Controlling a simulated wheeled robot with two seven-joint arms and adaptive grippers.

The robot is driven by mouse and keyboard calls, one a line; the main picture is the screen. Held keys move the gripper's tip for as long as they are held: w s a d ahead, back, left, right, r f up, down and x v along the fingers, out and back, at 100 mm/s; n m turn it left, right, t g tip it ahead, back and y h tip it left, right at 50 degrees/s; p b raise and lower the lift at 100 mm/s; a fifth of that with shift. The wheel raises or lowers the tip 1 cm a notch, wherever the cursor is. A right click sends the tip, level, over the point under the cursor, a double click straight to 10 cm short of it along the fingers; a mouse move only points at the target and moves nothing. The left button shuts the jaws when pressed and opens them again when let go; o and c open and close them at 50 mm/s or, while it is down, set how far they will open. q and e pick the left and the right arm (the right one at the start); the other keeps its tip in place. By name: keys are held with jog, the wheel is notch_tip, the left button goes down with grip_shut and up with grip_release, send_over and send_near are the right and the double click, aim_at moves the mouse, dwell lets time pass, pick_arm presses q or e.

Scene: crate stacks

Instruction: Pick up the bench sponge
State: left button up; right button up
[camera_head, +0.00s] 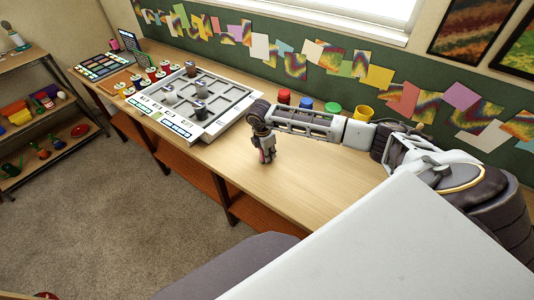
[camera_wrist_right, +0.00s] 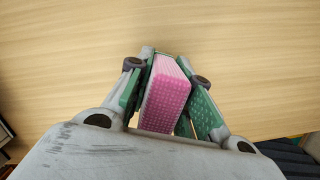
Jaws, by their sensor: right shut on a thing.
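The bench sponge (camera_wrist_right: 166,95) is a pink block with a dotted surface, seen in the right wrist view between the green finger pads. My right gripper (camera_wrist_right: 170,88) is shut on it, with a pad against each side. In the head view my right gripper (camera_head: 265,153) points down over the front part of the wooden bench, and a little pink of the sponge shows at its fingers. I cannot tell whether the sponge touches the bench. My left gripper is not in view.
A white tray with a grid (camera_head: 232,108) sits on the bench left of my right gripper. Red, blue, green and yellow pots (camera_head: 333,109) stand along the back. Shelves (camera_head: 30,55) are at the far left. Bare bench (camera_head: 290,185) lies around the gripper.

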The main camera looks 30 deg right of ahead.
jog(key=shift+r+b, duration=0.6)
jog(key=shift+r, duration=4.4)
